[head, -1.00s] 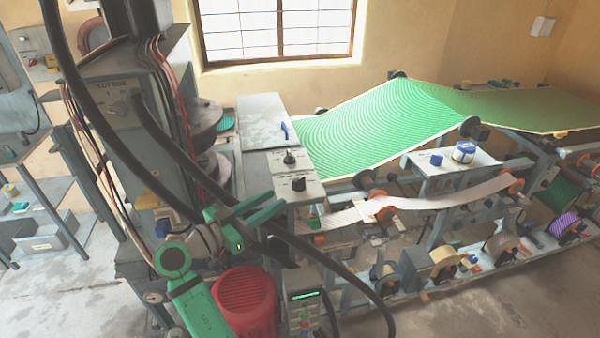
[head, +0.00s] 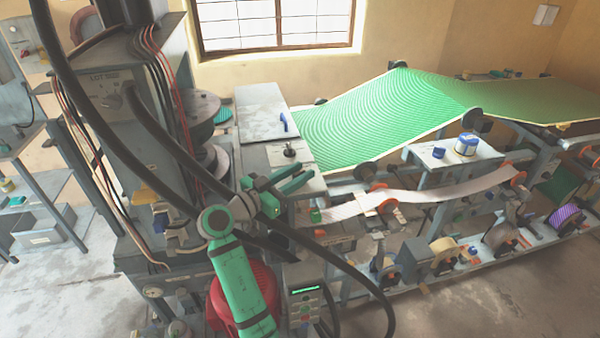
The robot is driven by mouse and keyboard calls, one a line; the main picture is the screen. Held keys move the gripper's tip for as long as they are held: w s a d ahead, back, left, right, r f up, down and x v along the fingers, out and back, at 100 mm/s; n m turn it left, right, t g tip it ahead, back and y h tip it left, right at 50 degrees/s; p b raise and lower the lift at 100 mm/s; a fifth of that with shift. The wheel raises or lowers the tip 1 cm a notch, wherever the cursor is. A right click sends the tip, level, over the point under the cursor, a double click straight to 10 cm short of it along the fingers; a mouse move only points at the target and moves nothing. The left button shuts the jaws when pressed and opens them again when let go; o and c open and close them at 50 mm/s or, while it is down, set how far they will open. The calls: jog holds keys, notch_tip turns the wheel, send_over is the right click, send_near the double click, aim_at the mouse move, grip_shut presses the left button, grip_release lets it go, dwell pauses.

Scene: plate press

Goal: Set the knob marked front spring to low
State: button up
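A dark knob (head: 289,152) sits on a small pale panel right of the press column. A second dark knob on the panel just in front of it showed earlier; my gripper now covers its spot. I cannot read the labels on these panels, so I cannot tell which is front spring. My gripper (head: 300,176), with green fingers, is over the front panel. The fingers look parted, with a narrow gap between them. Whether they touch the hidden knob cannot be seen.
A knob marked lot size (head: 112,102) is on the column at left. Black hoses (head: 150,120) cross in front of the machine near my arm. A blue handle (head: 283,122) stands on the grey cover behind the panels. A red motor (head: 262,285) and a display box (head: 305,292) are below.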

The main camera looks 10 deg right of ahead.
jog(key=shift+w+d, duration=0.15)
jog(key=shift+w, duration=0.15)
grip_shut()
